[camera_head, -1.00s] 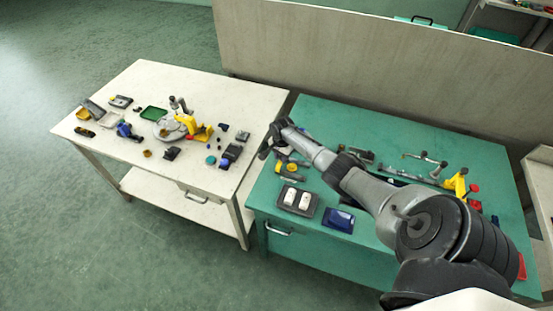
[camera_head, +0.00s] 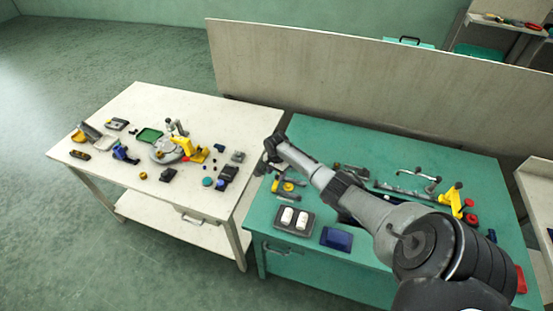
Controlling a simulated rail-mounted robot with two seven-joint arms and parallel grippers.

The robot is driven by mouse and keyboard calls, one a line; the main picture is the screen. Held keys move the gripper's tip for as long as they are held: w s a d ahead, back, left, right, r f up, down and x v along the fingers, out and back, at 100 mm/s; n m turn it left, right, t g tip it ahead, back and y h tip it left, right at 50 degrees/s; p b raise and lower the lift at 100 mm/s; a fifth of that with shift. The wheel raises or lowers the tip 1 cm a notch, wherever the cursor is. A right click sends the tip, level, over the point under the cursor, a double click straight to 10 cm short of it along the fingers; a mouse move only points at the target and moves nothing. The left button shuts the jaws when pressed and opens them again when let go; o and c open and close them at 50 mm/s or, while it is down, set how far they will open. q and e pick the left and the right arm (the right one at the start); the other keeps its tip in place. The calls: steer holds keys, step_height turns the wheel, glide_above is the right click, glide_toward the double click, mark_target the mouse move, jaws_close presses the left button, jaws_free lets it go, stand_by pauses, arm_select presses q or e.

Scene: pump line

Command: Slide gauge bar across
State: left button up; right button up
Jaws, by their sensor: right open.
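My right arm reaches across the green table (camera_head: 300,255) from the lower right. My right gripper (camera_head: 264,166) is open and empty. It points down over the gap between the green table and the white table (camera_head: 150,92), at the green table's left edge. A long slim grey bar (camera_head: 405,191) lies on the green table behind my arm, beside a thin metal handle (camera_head: 418,174). It may be the gauge bar, but I cannot tell for sure. My arm hides part of the table's middle. My left gripper is not in view.
A dark tray with two white pieces (camera_head: 280,226) and a blue box (camera_head: 336,239) sit at the green table's front. A yellow fixture (camera_head: 451,199) stands at the right. The white table holds a round grey base (camera_head: 163,154) and several small parts. A tall panel (camera_head: 330,75) stands behind.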

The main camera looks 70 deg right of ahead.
mark_target(277, 175)
step_height(277, 175, up, 11)
steer(key=p, duration=0.1)
steer(key=shift+r+p, duration=0.15)
steer(key=shift+p, duration=0.25)
stand_by(0.4)
